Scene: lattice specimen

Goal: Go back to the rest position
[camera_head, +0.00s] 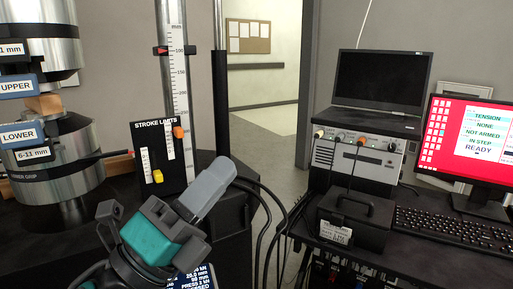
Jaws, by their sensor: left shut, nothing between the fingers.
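My left gripper (212,182) comes up from the bottom of the head view, with a teal and dark grey body and pale grey fingers. The fingers are shut together with nothing between them. They point up and to the right, in front of the lower right of the black STROKE LIMITS panel (140,140). I cannot tell how far they are from the panel. The panel has an orange knob (178,132) set higher and a yellow knob (157,176) set lower. My right gripper is not in view.
The testing machine's upper grip (45,55) and lower grip (75,160) stand at the left, with a tan piece (43,103) between them. A bench at the right holds a laptop (380,85), a control box (360,160), a black case (355,220), a keyboard (455,228) and a red-screen monitor (450,145) reading READY. Cables hang between.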

